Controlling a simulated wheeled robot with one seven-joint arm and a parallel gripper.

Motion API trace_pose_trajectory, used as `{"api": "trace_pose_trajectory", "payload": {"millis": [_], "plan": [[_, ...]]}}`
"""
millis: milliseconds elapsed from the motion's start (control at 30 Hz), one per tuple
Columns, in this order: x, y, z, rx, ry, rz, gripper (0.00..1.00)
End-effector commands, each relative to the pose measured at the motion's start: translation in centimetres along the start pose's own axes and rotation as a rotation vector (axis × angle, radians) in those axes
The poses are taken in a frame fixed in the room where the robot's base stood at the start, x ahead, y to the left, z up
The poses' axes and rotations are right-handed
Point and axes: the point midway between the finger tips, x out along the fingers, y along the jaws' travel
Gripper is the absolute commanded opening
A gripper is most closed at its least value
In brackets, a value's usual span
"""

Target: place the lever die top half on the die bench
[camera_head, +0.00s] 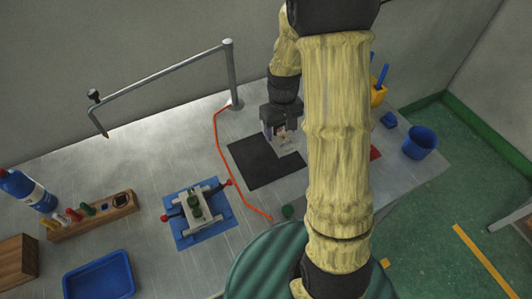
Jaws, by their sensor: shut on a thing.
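My gripper (279,132) points down above the back right part of a black mat (252,172). It is shut on a small pale metal block (285,144), which I take to be the lever die top half. Gripper and arm partly hide the block, and I cannot tell if it touches the mat. A grey metal fixture (183,211) with red-knobbed levers and a green part in its middle sits on a blue mat (188,238), left of the black mat. I cannot tell which surface is the die bench.
A grey post with a horizontal arm (165,72) stands behind, and a red hose (220,150) runs between the mats. A wooden rack (95,217), blue tray (98,277) and blue bottle (27,189) are at left. A blue cup (420,142) is at right.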

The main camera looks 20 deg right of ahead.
Motion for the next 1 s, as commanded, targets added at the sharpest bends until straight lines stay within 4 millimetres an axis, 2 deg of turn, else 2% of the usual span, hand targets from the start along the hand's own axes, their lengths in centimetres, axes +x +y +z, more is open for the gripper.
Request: {"api": "trace_pose_trajectory", "payload": {"millis": [167,433,833,1000], "plan": [[1.3,0.0,0.0,0.0,-0.003,-0.001,0.13],[5.2,0.0,0.0,0.0,-0.001,0.0,0.13],[5.9,0.0,-0.1,-0.001,0.001,0.0,0.13],[7.4,-0.1,0.0,-0.002,-0.002,-0.001,0.13]]}}
